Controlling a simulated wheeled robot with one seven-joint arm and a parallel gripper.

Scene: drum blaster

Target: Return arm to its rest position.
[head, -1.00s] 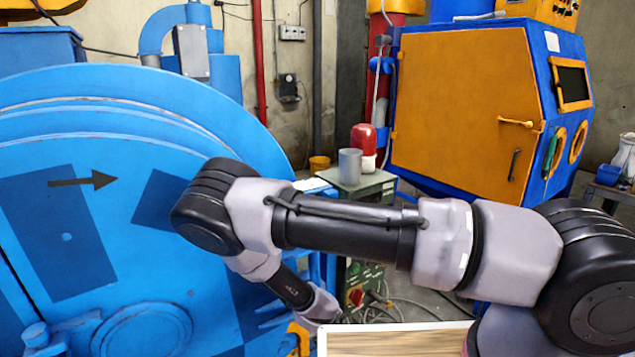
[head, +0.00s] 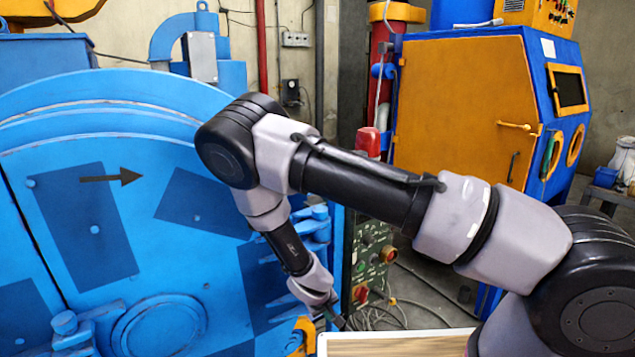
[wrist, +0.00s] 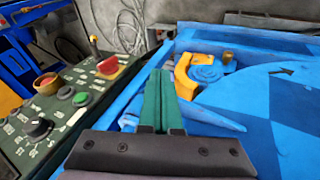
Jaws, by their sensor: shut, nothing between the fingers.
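My arm reaches in from the right in the head view, with its elbow raised in front of the blue drum machine (head: 150,230).
A control panel (head: 368,262) with knobs and a red switch stands just beyond my gripper; it also fills the left of the wrist view (wrist: 60,105). A white-edged wooden board (head: 400,343) lies at the bottom. An orange and blue cabinet (head: 460,100) stands at the back right.

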